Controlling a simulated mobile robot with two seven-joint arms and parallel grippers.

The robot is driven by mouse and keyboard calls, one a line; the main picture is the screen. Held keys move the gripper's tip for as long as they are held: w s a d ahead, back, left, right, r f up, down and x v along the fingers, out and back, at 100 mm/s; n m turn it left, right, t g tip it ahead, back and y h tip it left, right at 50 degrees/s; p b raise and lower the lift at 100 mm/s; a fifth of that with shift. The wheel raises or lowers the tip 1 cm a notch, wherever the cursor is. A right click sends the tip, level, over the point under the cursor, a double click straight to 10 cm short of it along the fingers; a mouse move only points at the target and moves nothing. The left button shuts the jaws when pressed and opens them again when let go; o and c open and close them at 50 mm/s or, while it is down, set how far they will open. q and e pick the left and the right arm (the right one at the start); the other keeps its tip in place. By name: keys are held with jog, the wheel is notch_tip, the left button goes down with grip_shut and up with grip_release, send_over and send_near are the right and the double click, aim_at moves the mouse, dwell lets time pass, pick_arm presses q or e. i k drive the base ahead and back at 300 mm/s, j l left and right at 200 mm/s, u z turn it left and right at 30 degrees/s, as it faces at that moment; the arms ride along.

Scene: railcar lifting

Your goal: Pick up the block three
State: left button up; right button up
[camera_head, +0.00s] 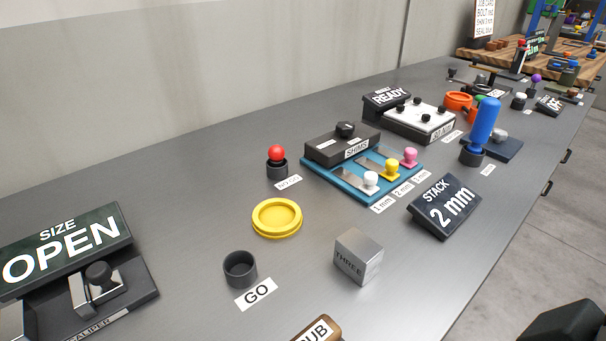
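The block three (357,257) is a small grey metal cube marked "THREE". It sits on the dark grey bench top right of the GO cup, with nothing touching it. A dark black shape (568,322) at the bottom right corner appears to be part of my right gripper. It is cut off by the frame edge and well apart from the block, and its fingertips are not visible. My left gripper is not in view.
Left of the block stand the black GO cup (240,268) and a yellow round dish (277,217). Behind are the blue shim tray (340,178) and the "STACK 2 mm" sign (444,206). A brown "RUB" piece (317,329) lies in front. Bench right of the block is clear.

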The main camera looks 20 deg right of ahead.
aim_at(360, 256)
jog(key=l+u, duration=0.95)
jog(key=k+l+u, duration=0.15)
jog(key=l+u, duration=0.3)
jog(key=k+l+u, duration=0.2)
jog(key=u, duration=0.25)
jog(key=k+l+u, duration=0.25)
jog(key=l+u, duration=0.2)
